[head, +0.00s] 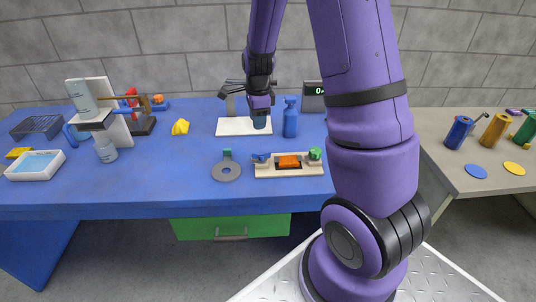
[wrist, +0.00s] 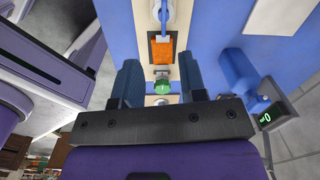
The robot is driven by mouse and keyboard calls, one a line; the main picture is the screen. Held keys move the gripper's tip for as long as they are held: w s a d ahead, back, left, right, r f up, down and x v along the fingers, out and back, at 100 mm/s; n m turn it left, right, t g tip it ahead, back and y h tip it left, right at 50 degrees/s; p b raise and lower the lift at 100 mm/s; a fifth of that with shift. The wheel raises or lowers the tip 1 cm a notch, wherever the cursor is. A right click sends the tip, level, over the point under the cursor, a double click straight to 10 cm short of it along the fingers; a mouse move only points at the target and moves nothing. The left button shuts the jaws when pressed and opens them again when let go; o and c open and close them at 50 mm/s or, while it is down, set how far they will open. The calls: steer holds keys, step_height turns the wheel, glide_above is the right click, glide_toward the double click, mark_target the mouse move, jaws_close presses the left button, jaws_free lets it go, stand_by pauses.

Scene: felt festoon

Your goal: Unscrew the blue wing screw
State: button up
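A pale fixture (head: 300,171) stands near the front of the blue table with an orange block (head: 289,161) in its middle. The blue wing screw (head: 262,157) is at its left end and a green screw (head: 315,153) at its right end. In the wrist view the blue wing screw (wrist: 163,14) is at the top edge, partly cut off, beyond the orange block (wrist: 161,48). My gripper (head: 260,123) hangs pointing down, apart from the blue screw. Its two fingers (wrist: 160,85) are spread with nothing held; the green screw (wrist: 162,87) shows in the gap between them.
A blue bottle (head: 290,118) stands right of my gripper, with a display box (head: 313,97) behind. A white board (head: 230,127) lies beneath the gripper. A grey ring (head: 226,172) lies left of the fixture. A yellow object (head: 180,127) is farther left.

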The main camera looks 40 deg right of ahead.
steer(key=m, duration=0.2)
glide_above(261, 155)
steer(key=d, duration=0.1)
step_height(261, 155, down, 4)
step_height(261, 155, down, 11)
steer(key=shift+s+r, duration=0.1)
steer(key=shift+r, duration=0.1)
jaws_close()
